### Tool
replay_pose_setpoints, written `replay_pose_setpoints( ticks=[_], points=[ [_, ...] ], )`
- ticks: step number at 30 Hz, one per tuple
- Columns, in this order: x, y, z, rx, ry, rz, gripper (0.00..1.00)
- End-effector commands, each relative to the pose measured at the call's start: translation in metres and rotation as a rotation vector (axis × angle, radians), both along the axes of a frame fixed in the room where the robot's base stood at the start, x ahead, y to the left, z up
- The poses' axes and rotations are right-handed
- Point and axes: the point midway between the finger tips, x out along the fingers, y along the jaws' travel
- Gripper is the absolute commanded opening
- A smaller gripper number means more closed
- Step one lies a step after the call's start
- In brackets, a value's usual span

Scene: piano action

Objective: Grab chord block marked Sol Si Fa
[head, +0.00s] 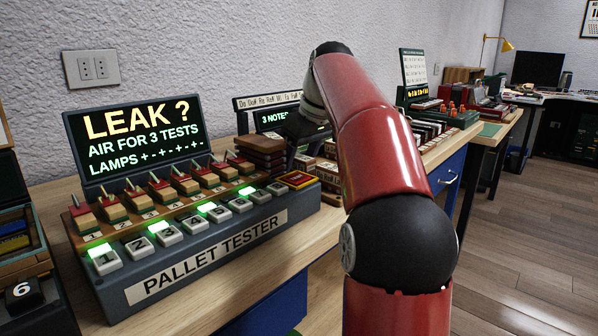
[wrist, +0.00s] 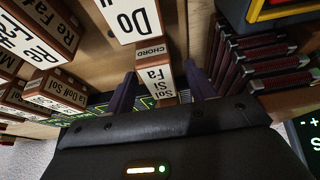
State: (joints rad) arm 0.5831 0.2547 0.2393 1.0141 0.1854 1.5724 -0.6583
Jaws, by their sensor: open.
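The chord block marked Sol Si Fa (wrist: 157,76) is a small wooden block with a white label and the word CHORD on its end. It shows in the wrist view, its text upside down. My gripper (wrist: 160,70) is open, with one dark finger on either side of this block. I cannot tell whether the fingers touch it. The block's lower end is hidden by the gripper body. In the head view my red arm reaches over the bench, and I cannot make out the block or the fingertips there.
Another labelled block reading Do (wrist: 125,20) stands close beside it. More chord blocks (wrist: 45,92) are at the left of the wrist view, and a stack of dark red-edged slats (wrist: 262,70) is at the right. The pallet tester (head: 190,265) stands on the bench at the left in the head view.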

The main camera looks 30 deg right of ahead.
Motion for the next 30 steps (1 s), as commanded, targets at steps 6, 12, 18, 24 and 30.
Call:
replay_pose_setpoints(
  ticks=[6, 12, 18, 24, 30],
  points=[
    [0.001, 0.0006, -0.002, -0.001, -0.001, 0.0, 0.55],
    [0.001, 0.0005, -0.0018, 0.0, -0.001, 0.0, 0.35],
    [0.0008, 0.0005, -0.0018, 0.0, -0.001, 0.0, 0.09],
    [0.0008, 0.0005, -0.0015, -0.001, -0.001, 0.0, 0.06],
    [0.001, 0.0015, 0.0022, -0.001, -0.001, 0.001, 0.06]
  ],
)
